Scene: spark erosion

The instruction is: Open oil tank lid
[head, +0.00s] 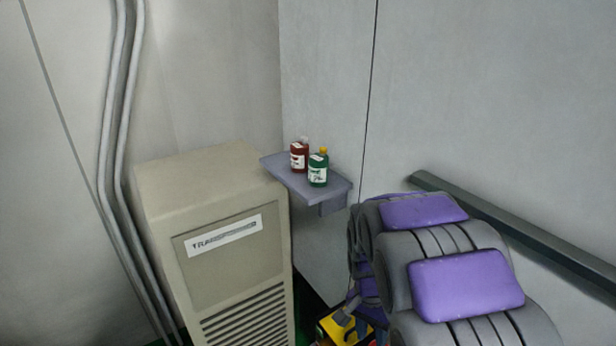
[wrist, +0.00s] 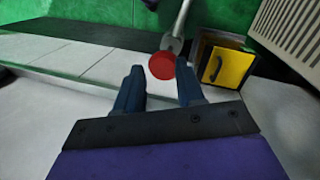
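In the wrist view my gripper (wrist: 159,70) is open, its two dark blue fingers apart. A round red cap (wrist: 162,65) appears between and just beyond the fingertips; I cannot tell whether they touch it. Right of the fingers is a dark box with a yellow lid or panel (wrist: 230,68) bearing a black curved handle (wrist: 215,68). I cannot tell for sure whether the red cap or the yellow panel is the oil tank lid. The yellow part also shows at the bottom of the head view (head: 338,328), partly hidden by my purple and grey arm.
A beige cabinet (head: 215,240) stands left, with grey pipes (head: 118,120) beside it. A wall shelf (head: 320,190) holds a red bottle (head: 299,158) and a green bottle (head: 318,170). A grey rod (wrist: 177,28) meets the red cap's far side. A wall rail runs at right.

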